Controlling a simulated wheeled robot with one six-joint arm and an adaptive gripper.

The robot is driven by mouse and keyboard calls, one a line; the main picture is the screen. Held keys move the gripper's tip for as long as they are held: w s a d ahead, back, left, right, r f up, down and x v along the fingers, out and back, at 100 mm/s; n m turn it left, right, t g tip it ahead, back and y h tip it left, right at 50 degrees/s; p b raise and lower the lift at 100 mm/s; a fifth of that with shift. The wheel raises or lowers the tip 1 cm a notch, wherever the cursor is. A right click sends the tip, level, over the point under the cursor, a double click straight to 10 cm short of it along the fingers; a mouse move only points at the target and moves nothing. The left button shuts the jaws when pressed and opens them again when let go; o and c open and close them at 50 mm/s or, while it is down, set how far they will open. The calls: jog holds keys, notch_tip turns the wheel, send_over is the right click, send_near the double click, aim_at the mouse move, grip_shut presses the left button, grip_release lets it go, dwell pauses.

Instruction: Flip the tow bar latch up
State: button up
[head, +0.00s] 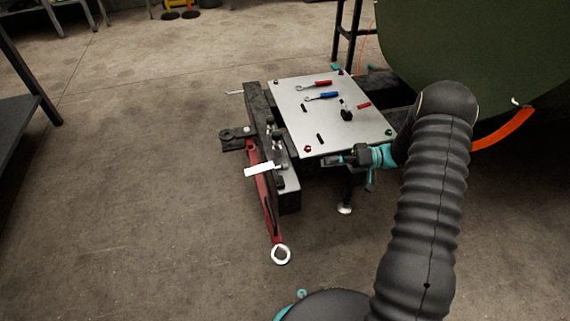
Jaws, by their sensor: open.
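The red tow bar (263,195) hangs at the left front of a low cart and slopes toward the floor, ending in a pale metal ring (281,254). A pale flat bar (259,169), which looks like the latch, lies across its upper part and sticks out sideways, roughly level. My gripper (327,160) is open, to the right of this pale bar and apart from it. It points left, close to the near edge of the cart's plate. Its fingers are small and dark in this view, and I see nothing between them.
The cart's grey plate (330,125) holds a red-handled tool (318,84), a blue-handled tool (326,96) and small dark fittings. A dark green curved panel (490,50) fills the upper right. A dark table (20,115) stands at left. The floor left of the cart is clear.

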aim_at(285, 165)
jog(key=a, duration=0.9)
jog(key=a+f, duration=0.1)
jog(key=a, duration=0.3)
jog(key=shift+s+a+p, duration=0.2)
jog(key=shift+s+p, duration=0.1)
jog(key=shift+s, duration=0.1)
grip_shut()
